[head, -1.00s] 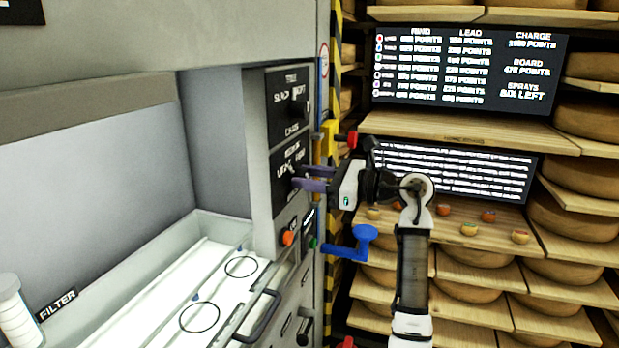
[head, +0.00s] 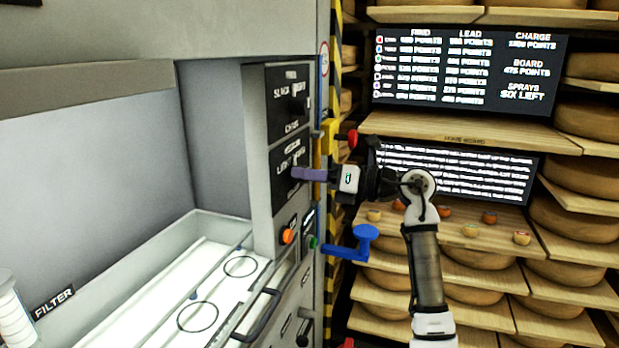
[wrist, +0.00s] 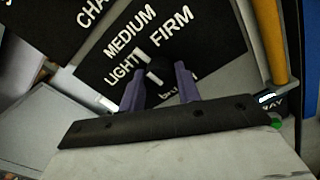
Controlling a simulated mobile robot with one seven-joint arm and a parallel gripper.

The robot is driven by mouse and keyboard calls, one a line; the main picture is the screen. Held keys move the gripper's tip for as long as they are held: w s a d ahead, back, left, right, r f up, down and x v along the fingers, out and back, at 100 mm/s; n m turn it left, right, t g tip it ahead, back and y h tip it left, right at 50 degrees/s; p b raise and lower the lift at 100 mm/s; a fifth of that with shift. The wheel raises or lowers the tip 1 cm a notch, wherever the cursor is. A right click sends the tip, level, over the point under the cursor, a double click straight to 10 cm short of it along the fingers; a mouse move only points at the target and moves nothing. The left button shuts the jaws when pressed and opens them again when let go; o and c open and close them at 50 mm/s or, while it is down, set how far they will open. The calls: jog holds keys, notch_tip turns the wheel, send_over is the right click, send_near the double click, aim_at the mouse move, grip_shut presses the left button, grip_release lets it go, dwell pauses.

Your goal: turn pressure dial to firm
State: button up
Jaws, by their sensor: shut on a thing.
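The pressure dial (wrist: 157,72) is a small dark knob on a black plate (wrist: 205,50) lettered LIGHT, MEDIUM and FIRM. In the wrist view a white mark shows beside it, near the end of LIGHT; I cannot tell its exact setting. My gripper (wrist: 159,78) has its two purple fingers shut on the dial, one on each side. In the head view my gripper (head: 299,174) reaches from the right to the LIGHT/FIRM plate (head: 286,153), and its fingers hide the dial.
Another dark knob (head: 297,106) sits on the plate above. An orange button (head: 288,236), a blue handle (head: 352,245) and a yellow post with a red knob (head: 351,138) are close by. Shelves of cheese wheels (head: 590,170) stand behind my arm.

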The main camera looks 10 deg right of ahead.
jog(key=shift+d+m+p, duration=0.1)
jog(key=shift+m+p, duration=0.2)
jog(key=shift+m, duration=4.8)
jog(key=o, duration=1)
jog(key=shift+c, duration=0.2)
jog(key=b+v, duration=0.4)
jog(key=v, duration=0.9)
jog(key=shift+s+d, duration=0.3)
jog(key=shift+d, duration=0.1)
